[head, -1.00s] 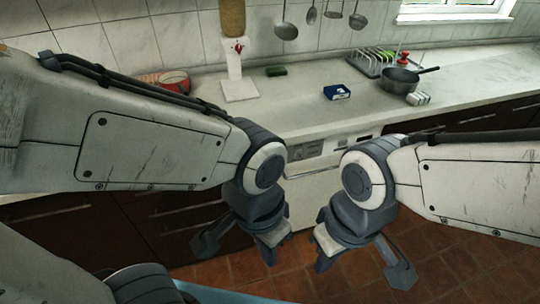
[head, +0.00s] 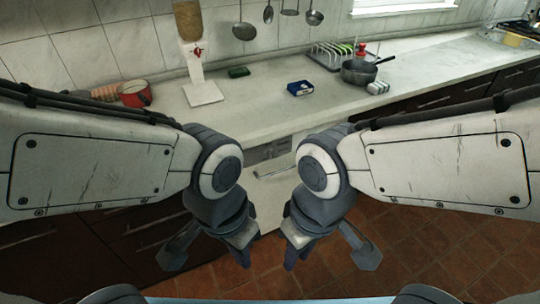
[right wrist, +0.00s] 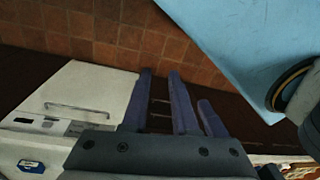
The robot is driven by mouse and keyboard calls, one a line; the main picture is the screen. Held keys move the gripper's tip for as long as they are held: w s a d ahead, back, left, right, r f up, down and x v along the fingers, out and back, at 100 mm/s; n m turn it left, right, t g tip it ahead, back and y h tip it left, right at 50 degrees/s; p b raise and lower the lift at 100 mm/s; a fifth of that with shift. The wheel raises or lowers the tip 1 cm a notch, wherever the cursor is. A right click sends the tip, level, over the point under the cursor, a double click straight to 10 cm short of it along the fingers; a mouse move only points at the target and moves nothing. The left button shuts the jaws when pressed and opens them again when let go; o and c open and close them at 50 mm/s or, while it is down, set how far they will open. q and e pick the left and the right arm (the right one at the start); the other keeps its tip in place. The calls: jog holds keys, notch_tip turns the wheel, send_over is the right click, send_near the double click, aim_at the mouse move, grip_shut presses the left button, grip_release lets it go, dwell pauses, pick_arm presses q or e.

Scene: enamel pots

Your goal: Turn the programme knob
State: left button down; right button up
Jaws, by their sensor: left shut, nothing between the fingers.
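The white dishwasher front (head: 268,203) sits under the counter, with a grey control panel (head: 268,152) along its top, partly hidden by my arms. It also shows in the right wrist view (right wrist: 85,88), with a bar handle and a panel strip (right wrist: 42,123). I cannot pick out the programme knob in either view. My left gripper (head: 243,255) is shut and empty, pointing down in front of the dishwasher. My right gripper (head: 294,255) also points down, apart from the panel. In the right wrist view its fingers (right wrist: 160,100) hold nothing that I can see.
On the counter (head: 250,105) stand a red pot (head: 134,94), a white dispenser (head: 203,92), a green sponge (head: 238,72), a blue box (head: 299,88), a dish rack (head: 328,56) and a dark pan (head: 358,73). Brown cabinets (head: 110,240) flank the dishwasher. The tiled floor (head: 420,240) is clear.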

jog(key=shift+o, duration=0.4)
jog(key=w+a+f+t+y+b, duration=0.1)
jog(key=w+a+f+t+b, duration=0.1)
jog(key=w+f+b, duration=0.5)
jog(key=w+f+t, duration=0.1)
jog(key=w, duration=0.1)
jog(key=shift+w+a+m, duration=0.15)
jog(key=shift+w+m, duration=0.25)
jog(key=m+t+y+b, duration=0.1)
jog(key=t+y+b, duration=0.5)
jog(key=t+b, duration=1.25)
send_near(271, 155)
jog(key=w+r+g+b, duration=0.1)
jog(key=w+b, duration=0.1)
jog(key=w+a+r+g+b, duration=0.1)
jog(key=w+g+b, duration=0.1)
jog(key=w+a+r+g+b, duration=0.1)
jog(key=w+r+g+b, duration=0.1)
jog(key=w+b, duration=0.1)
jog(key=shift+a+r, duration=0.1)
jog(key=shift+a, duration=0.15)
grip_shut()
